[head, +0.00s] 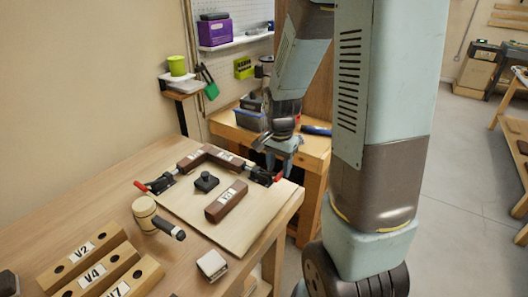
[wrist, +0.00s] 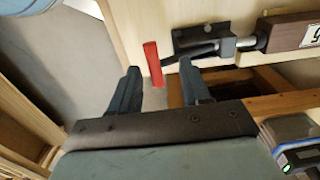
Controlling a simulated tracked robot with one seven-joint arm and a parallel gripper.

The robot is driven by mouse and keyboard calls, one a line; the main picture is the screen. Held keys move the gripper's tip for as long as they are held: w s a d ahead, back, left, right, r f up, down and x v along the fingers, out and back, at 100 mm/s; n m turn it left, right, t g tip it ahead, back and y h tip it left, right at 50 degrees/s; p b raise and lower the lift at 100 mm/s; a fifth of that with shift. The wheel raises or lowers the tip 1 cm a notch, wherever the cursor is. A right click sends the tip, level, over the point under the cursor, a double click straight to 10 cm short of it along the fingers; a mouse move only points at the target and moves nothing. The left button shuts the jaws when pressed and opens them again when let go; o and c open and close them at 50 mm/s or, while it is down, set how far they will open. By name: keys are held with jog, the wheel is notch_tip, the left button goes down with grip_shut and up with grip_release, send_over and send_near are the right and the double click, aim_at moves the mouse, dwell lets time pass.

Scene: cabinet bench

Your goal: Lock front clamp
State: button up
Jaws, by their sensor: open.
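A black toggle clamp (head: 260,174) with a red handle tip (head: 279,177) sits at the right edge of the pale board, against the brown corner frame (head: 224,158). My gripper (head: 276,158) is open just above and beside this clamp in the head view. In the wrist view the open gripper (wrist: 159,76) has one finger on each side of the red handle tip (wrist: 153,63) in the picture; whether they are level with it I cannot tell. The clamp body (wrist: 198,43) points toward the brown frame (wrist: 288,33). A second red-tipped clamp (head: 158,184) is at the board's left.
On the board are a brown labelled block (head: 226,202) and a black knobbed piece (head: 206,182). A mallet (head: 148,213), a white block (head: 212,264) and labelled wooden blocks (head: 83,250) are on the bench. A blue bin (head: 248,119) is on the bench behind.

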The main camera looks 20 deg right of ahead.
jog(key=shift+r, duration=3.4)
jog(key=s+a+r+n+t, duration=0.3)
jog(key=s+r+n+t, duration=0.2)
jog(key=s+r+n, duration=0.5)
jog(key=s+r, duration=0.5)
jog(key=r, duration=0.2)
jog(key=shift+n+t, duration=0.3)
jog(key=shift+n, duration=0.1)
